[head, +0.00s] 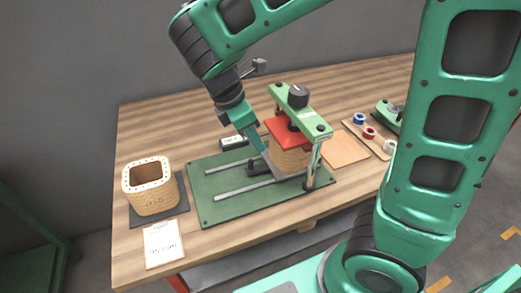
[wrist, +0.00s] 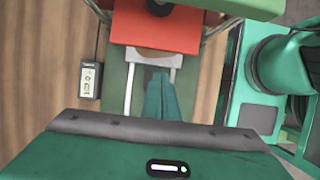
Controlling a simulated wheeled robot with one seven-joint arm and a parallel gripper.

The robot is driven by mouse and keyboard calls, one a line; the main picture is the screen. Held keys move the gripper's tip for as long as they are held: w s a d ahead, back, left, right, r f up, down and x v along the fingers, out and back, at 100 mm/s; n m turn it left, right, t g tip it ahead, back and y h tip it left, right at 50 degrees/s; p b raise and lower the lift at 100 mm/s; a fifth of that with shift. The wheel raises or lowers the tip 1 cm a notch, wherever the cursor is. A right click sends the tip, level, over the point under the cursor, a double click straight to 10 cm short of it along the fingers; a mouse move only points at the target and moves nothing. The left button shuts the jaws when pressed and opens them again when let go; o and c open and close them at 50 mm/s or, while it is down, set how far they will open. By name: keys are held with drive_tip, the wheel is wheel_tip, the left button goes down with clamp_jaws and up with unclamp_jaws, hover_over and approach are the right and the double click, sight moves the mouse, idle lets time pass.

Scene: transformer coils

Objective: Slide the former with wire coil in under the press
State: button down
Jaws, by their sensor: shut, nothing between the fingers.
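A tan former with wire coil (head: 290,160) stands on the green base plate (head: 213,203) under the red plate (head: 282,132) of the press (head: 303,113). The red plate lies over its top, with no gap clearly visible. My gripper (head: 259,148) is shut and empty, pointing down just left of the former; I cannot tell whether it touches it. In the wrist view the shut fingers (wrist: 161,82) lie between the pale rails, just short of the red plate (wrist: 155,30). The former is not clearly visible there.
A small meter (head: 233,142) sits behind the base plate. Coloured spools (head: 368,132) and a wooden board (head: 345,149) lie right of the press.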

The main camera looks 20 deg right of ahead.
sight(250, 160)
drive_tip(key=c, duration=2.3)
unclamp_jaws()
drive_tip(key=shift+a+r, duration=0.15)
drive_tip(key=shift+r, duration=0.2)
drive_tip(key=o, duration=0.5)
drive_tip(key=shift+a+r, duration=0.15)
drive_tip(key=shift+a, duration=0.1)
drive_tip(key=shift+o, duration=0.2)
drive_tip(key=a, duration=0.1)
drive_tip(key=a+n, duration=0.1)
drive_tip(key=a+n+t, duration=0.1)
drive_tip(key=shift+w+a+r, duration=0.2)
drive_tip(key=shift+w+r, duration=0.05)
drive_tip(key=shift+r, duration=0.1)
drive_tip(key=shift+n, duration=0.5)
drive_tip(key=x, duration=0.7)
drive_tip(key=a+x, duration=0.1)
drive_tip(key=x, duration=0.2)
drive_tip(key=shift+w+d+f, duration=0.15)
drive_tip(key=shift+f, duration=0.2)
clamp_jaws()
